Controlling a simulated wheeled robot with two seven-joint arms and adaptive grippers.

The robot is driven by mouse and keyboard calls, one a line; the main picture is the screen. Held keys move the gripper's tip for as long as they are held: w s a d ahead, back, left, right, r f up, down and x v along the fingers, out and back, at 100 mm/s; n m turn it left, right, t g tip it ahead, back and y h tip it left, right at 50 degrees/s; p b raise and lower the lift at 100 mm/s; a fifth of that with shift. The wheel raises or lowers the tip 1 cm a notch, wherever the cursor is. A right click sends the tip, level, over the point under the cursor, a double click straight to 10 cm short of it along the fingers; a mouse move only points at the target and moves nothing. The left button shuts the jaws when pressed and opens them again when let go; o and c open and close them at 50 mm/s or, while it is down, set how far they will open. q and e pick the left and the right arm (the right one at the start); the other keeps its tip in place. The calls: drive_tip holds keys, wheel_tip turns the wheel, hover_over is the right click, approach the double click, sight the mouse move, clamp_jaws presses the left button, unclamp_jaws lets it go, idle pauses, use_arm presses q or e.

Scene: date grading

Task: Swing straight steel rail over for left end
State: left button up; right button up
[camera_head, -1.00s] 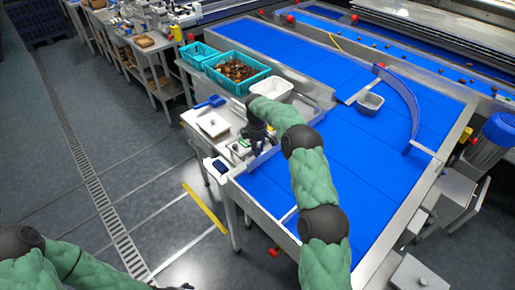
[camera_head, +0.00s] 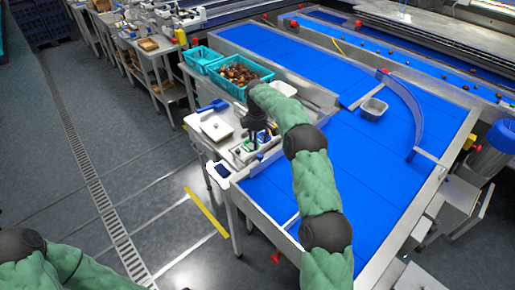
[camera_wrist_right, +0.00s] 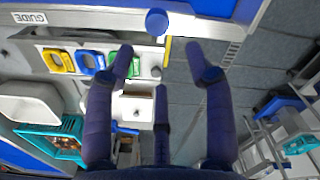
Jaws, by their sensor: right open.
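A straight steel rail (camera_head: 262,160) runs along the near left edge of the blue belt (camera_head: 350,170). In the right wrist view a straight grey bar (camera_wrist_right: 90,43) crosses the upper left, close to a round blue knob (camera_wrist_right: 157,22); I cannot tell whether it is that same rail. My right gripper (camera_head: 256,128) hangs over the side bench by the belt's left corner, partly hidden by its own arm. In the right wrist view its fingers (camera_wrist_right: 160,70) are spread and empty, with the knob beyond them. My left arm shows at the bottom left; its gripper is out of view.
A teal crate of dates (camera_head: 262,76), a white tub (camera_head: 283,88) and a white scale (camera_head: 216,128) are at the left.

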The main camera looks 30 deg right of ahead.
drive_tip(key=shift+w+a+r, duration=0.1)
drive_tip(key=shift+r, duration=2.1)
